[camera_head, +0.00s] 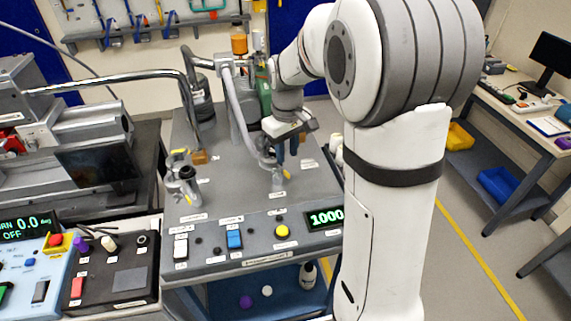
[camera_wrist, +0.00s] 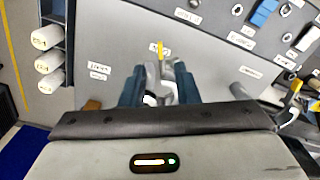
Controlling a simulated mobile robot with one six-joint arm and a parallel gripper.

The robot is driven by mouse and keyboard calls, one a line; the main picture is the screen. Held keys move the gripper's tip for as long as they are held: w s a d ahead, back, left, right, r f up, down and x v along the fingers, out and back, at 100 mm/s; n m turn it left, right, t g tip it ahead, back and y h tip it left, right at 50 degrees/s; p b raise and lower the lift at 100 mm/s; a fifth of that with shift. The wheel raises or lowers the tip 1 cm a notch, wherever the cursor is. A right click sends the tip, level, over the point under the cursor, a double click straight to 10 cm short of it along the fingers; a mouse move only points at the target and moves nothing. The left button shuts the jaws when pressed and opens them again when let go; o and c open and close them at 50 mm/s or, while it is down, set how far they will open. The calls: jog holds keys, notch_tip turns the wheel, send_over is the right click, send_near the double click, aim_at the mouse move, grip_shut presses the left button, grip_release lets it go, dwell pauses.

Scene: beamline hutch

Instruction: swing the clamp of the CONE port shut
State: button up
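My gripper (camera_head: 287,150) points down above the right-hand port (camera_head: 277,180) on the grey bench, where a grey hose ends. A yellow-tipped clamp lever (camera_head: 288,174) shows there. In the wrist view, my two blue fingers (camera_wrist: 159,90) stand apart, with the grey metal clamp (camera_wrist: 165,72) and its yellow handle (camera_wrist: 160,49) between and just beyond them. I cannot tell whether they touch it. A second port (camera_head: 184,185) with a yellow lever stands at the left. The port labels are too small to read, so I cannot tell which is CONE.
A front panel carries buttons and a display (camera_head: 325,217) reading 1000. A bent metal pipe (camera_head: 110,78) crosses the left side. White bottles (camera_wrist: 48,58) sit beside the bench.

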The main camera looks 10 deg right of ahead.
aim_at(271, 166)
notch_tip(271, 166, down, 6)
jog(key=shift+f+p, duration=0.2)
jog(key=shift+p, duration=0.15)
grip_shut()
dwell(0.5)
